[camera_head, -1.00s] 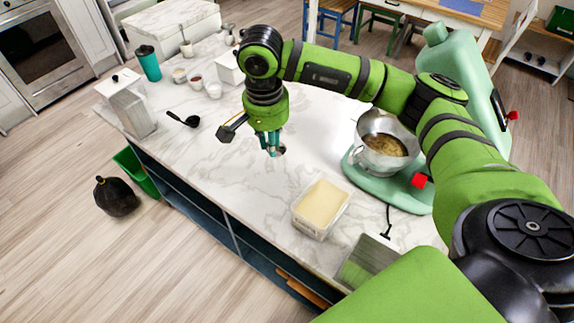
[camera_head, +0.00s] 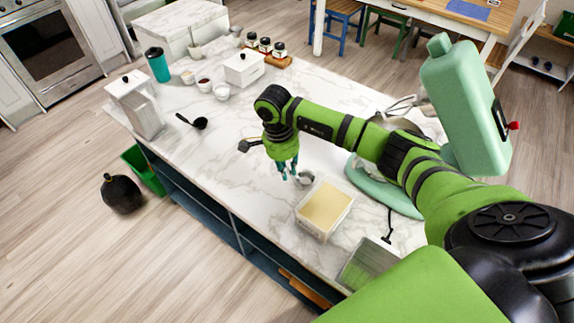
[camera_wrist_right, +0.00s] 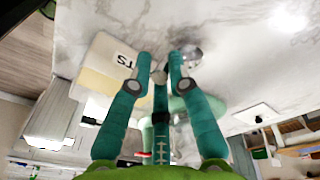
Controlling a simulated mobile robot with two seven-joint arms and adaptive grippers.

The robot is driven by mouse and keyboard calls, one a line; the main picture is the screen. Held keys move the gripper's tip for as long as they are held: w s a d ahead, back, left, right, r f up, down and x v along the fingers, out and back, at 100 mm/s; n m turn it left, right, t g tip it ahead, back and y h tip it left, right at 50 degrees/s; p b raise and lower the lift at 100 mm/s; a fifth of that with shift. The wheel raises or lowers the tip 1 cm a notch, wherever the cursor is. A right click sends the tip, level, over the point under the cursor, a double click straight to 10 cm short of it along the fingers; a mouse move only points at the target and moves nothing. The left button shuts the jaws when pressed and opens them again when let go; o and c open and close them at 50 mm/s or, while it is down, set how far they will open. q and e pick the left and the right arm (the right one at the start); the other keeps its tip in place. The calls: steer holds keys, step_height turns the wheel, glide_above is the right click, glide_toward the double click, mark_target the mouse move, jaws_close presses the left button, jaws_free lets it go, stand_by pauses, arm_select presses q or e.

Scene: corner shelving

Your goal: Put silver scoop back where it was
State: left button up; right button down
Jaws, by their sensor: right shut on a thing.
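My right gripper (camera_head: 289,177) is over the marble counter, beside the back left corner of an open white container (camera_head: 299,216) with pale yellow contents. It is shut on the silver scoop (camera_head: 306,178), whose round metal bowl shows just right of the fingertips. My left gripper is not in view.
A green stand mixer (camera_head: 455,90) stands at the right, its bowl mostly behind my arm. A clear box (camera_head: 368,262) is at the front edge. The counter's middle is clear.

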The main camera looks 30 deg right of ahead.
steer(key=shift+f, duration=0.25)
steer(key=c, duration=1.2)
jaws_free()
steer(key=shift+o, duration=0.2)
step_height(320, 180, up, 12)
steer(key=w+a+b, duration=0.1)
steer(key=b, duration=0.3)
steer(key=shift+a, duration=0.1)
